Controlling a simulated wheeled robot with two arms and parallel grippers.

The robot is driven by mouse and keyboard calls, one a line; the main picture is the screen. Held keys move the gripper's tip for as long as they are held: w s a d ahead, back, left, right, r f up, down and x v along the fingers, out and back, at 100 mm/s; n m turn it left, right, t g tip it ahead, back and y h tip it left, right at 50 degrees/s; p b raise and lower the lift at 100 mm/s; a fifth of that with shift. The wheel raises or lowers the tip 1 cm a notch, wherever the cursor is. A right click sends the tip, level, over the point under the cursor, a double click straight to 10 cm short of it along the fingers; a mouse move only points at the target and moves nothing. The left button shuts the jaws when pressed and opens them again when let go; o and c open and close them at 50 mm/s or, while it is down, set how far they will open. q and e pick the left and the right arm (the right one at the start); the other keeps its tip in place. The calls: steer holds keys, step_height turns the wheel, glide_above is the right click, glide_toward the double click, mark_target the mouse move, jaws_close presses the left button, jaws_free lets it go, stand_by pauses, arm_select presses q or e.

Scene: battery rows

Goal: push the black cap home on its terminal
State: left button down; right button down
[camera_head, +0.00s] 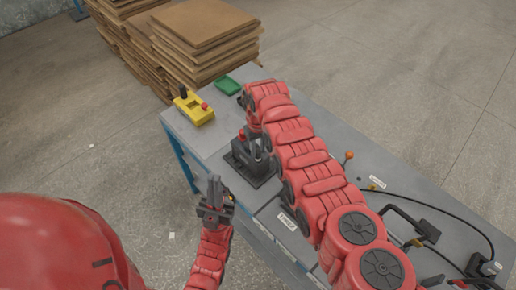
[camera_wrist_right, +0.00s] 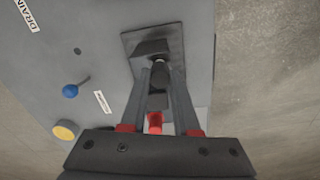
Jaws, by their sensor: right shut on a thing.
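The dark battery (camera_head: 246,156) stands on a black base plate (camera_head: 262,180) on the bench; a red cap (camera_head: 242,134) shows on it. In the right wrist view a red piece (camera_wrist_right: 155,122) lies between my fingers. My right gripper (camera_wrist_right: 161,68) reaches down to the battery (camera_wrist_right: 148,48), its fingers shut on a small dark piece, seemingly the black cap (camera_wrist_right: 160,72). Whether the cap is fully seated on its terminal is hidden. In the head view my right arm covers much of this. My left gripper (camera_head: 214,187) is empty, beside the bench's near edge; its finger gap is unclear.
An orange knob (camera_head: 349,155), a black handle (camera_head: 410,222) and cables are to the right. Stacked cardboard (camera_head: 205,35) stands behind.

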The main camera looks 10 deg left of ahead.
steer(key=shift+f, duration=0.1)
stand_by(0.3)
steer(key=shift+f+b, duration=0.3)
steer(key=shift+b, duration=0.15)
steer(key=shift+f+b, duration=0.5)
stand_by(0.6)
steer(key=shift+c, duration=0.4)
jaws_free()
steer(key=shift+r, duration=0.15)
steer(key=shift+r+p, duration=1.15)
steer(key=shift+r, duration=0.15)
steer(key=shift+r+p, duration=0.6)
steer(key=shift+r, duration=0.55)
steer(key=shift+r+p, duration=0.3)
steer(key=shift+r, duration=0.65)
